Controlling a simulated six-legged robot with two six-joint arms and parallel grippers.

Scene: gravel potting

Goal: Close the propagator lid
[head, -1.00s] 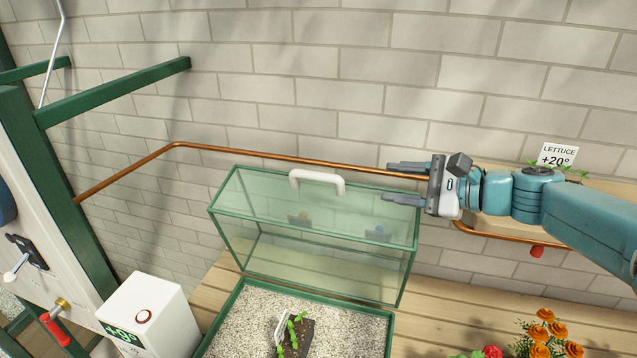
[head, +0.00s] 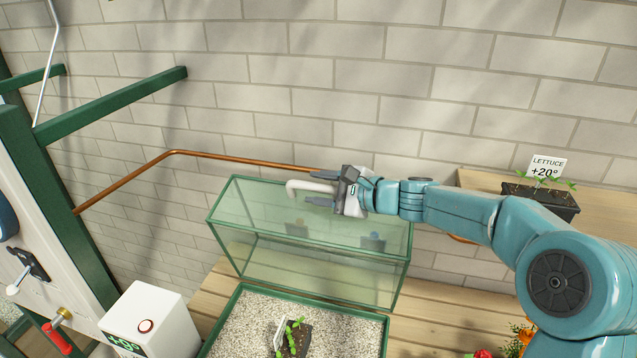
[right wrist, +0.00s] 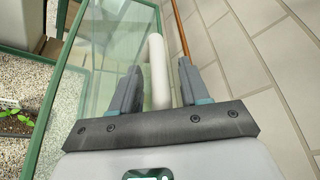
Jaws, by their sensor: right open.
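The propagator lid (head: 265,205) is a clear glass box with green edges, tilted up and open behind the gravel tray (head: 240,318). Its white handle (head: 297,186) is on the lid's upper face; it also shows in the right wrist view (right wrist: 157,70). My right gripper (head: 318,188) is at the handle, with its fingers pointing left. In the right wrist view the two open fingers (right wrist: 158,88) are on either side of the handle, with gaps showing beside it. The handle's right part is hidden behind the gripper in the head view. My left gripper is out of view.
A seedling pot (head: 293,340) with a white label sits in the gravel. A white box (head: 150,318) with a display stands left of the tray. A lettuce planter (head: 540,199) is on the shelf at right. A copper pipe (head: 240,160) runs along the wall behind the lid.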

